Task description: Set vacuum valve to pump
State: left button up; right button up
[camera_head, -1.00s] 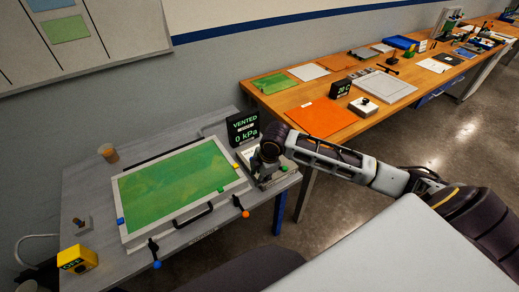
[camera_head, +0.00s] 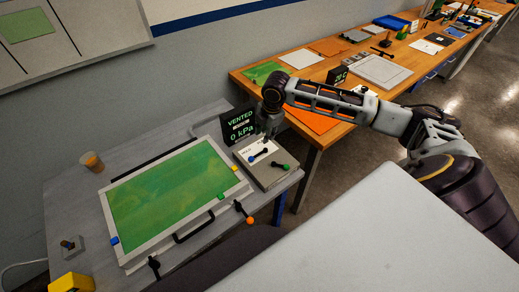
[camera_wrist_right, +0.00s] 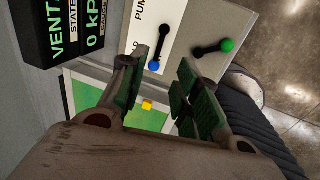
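A valve box (camera_head: 285,173) stands at the right end of the grey bench. Its white label plate carries a black lever with a blue knob (camera_head: 252,159); the blue-knob lever also shows in the right wrist view (camera_wrist_right: 158,48), beside partly hidden lettering starting "PU". A second black lever with a green knob (camera_head: 286,167) sits to its right. A black display (camera_head: 240,126) behind the box reads VENTED, 0 kPa. My right gripper (camera_head: 268,124) is above the box; in the right wrist view its fingers (camera_wrist_right: 165,80) are apart and empty, short of the blue-knob lever. My left gripper is out of view.
A framed green panel (camera_head: 170,195) with a black handle lies left of the box. An orange-knob lever (camera_head: 249,220) projects at its front edge. A cup (camera_head: 92,161) and a yellow box (camera_head: 72,283) are farther left. A wooden table (camera_head: 310,80) with several items stands behind.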

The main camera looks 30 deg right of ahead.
aim_at(260, 153)
jog(key=shift+w+a+f, duration=0.1)
jog(key=shift+w+f, duration=0.3)
jog(key=shift+f, duration=1.85)
jog(key=shift+w+d+f, duration=0.1)
jog(key=shift+w+f, duration=0.35)
jog(key=shift+f, duration=1.8)
jog(key=shift+w+a+f, duration=0.1)
jog(key=shift+w+f, duration=0.3)
jog(key=shift+f, duration=1.85)
grip_shut()
